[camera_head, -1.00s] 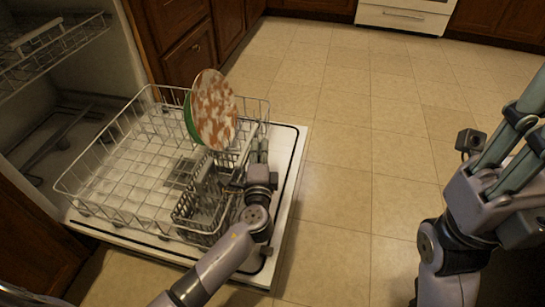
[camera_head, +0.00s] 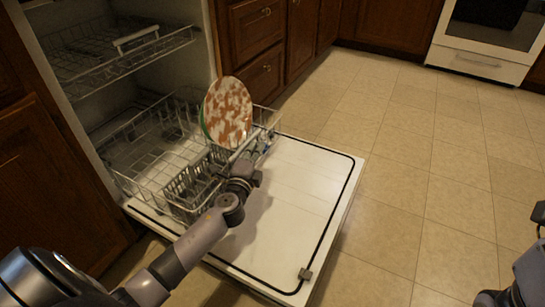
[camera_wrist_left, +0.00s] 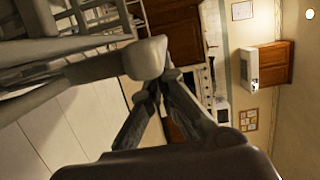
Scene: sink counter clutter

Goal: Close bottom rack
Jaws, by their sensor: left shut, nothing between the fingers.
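The bottom rack (camera_head: 150,192) is a white wire basket, partly inside the dishwasher and partly over its lowered door. A brown-and-white speckled plate (camera_head: 228,112) with a green one behind it stands upright in the rack. A cutlery basket (camera_head: 192,180) sits at the rack's front. My left gripper (camera_head: 262,146) is at the rack's front right edge, shut with nothing between its fingers; whether it touches the wire is hard to tell. In the left wrist view its fingers (camera_wrist_left: 152,92) meet near a pale, rounded bar. My right gripper is not clearly shown; only part of that arm appears at the right edge.
The open dishwasher door (camera_head: 300,185) lies flat, with its outer half bare. The upper rack (camera_head: 110,60) is above, inside the dishwasher. Wooden cabinets (camera_head: 262,40) stand beside it. The tiled floor (camera_head: 400,160) to the right is clear.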

